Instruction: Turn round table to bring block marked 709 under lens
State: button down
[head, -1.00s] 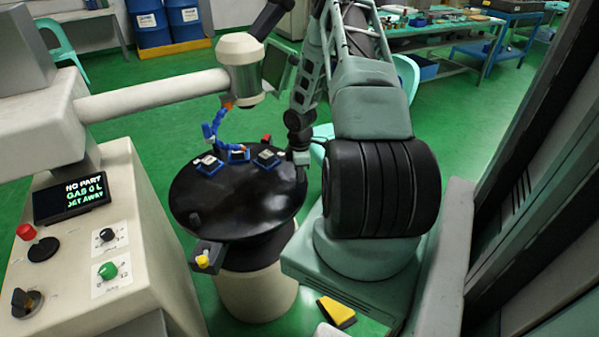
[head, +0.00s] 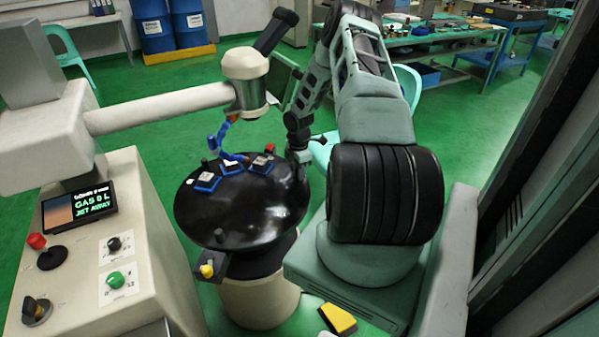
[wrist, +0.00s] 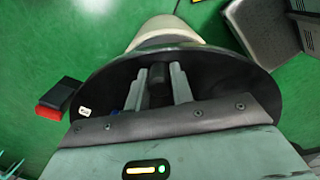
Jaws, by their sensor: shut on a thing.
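The round table (head: 250,212) is a glossy black disc on a pale drum. Several blocks sit in blue holders on its far half: a left block (head: 206,181), a middle block (head: 231,167) and a right block (head: 261,165). Their marks are too small to read, so I cannot tell which is 709. The lens head (head: 245,75) hangs above the table's far side, roughly over the middle block. My gripper (head: 303,158) is at the table's right rim. In the wrist view its fingers are shut on a black peg (wrist: 159,76) standing on the table.
A blue jointed hose (head: 222,132) reaches down near the blocks. A dark block with a yellow knob (head: 207,270) juts out at the table's front. The console (head: 90,260) with a lit screen (head: 79,208) stands left. A red-and-black box (wrist: 56,98) shows beside the table.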

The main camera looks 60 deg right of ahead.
jog(key=shift+w, duration=0.1)
dwell(0.3)
jog(key=c, duration=1.2)
grip_release()
